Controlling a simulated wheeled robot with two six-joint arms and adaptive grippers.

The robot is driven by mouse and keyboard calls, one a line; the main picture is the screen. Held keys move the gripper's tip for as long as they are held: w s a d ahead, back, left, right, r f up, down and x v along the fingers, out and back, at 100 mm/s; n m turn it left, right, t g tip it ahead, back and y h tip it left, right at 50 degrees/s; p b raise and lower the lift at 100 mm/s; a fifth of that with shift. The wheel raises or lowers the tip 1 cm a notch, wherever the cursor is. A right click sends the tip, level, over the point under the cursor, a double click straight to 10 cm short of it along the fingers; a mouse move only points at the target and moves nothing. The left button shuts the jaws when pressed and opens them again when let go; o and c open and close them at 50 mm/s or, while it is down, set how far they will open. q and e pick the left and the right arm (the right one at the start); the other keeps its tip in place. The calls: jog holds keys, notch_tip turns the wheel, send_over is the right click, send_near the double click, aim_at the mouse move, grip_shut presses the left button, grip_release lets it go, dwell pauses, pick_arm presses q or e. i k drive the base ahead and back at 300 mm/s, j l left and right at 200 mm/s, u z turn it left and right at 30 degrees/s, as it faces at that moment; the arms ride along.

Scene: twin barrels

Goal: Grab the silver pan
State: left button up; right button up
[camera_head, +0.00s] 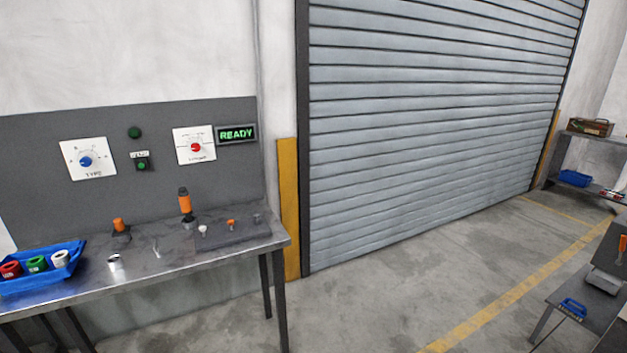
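Neither of my grippers is in view. I cannot make out a silver pan with certainty. A flat light-grey metal item (603,281) lies on the low table at the right edge, and I cannot tell whether it is the pan.
The workbench also holds a blue bin (40,282) of coloured rolls and several orange-topped parts. A blue-handled brush (572,307) lies on the right table (555,299). A shelf (600,139) stands at the back right. The floor (400,285) between is clear, before a closed shutter (430,110).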

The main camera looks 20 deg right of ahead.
aim_at(607, 277)
jog(key=i+l+z, duration=0.1)
jog(key=i+z, duration=0.15)
jog(key=z, duration=0.15)
jog(key=i+z, duration=0.25)
jog(key=z, duration=0.2)
jog(key=i+z, duration=0.25)
jog(key=z, duration=0.15)
jog(key=i+j+z, duration=0.2)
jog(key=z, duration=0.2)
jog(key=i+l+z, duration=0.25)
jog(key=i+z, duration=0.15)
jog(key=i+l+z, duration=0.1)
jog(key=i+z, duration=0.35)
jog(key=i+j+z, duration=0.1)
jog(key=i+z, duration=0.3)
jog(key=i, duration=0.15)
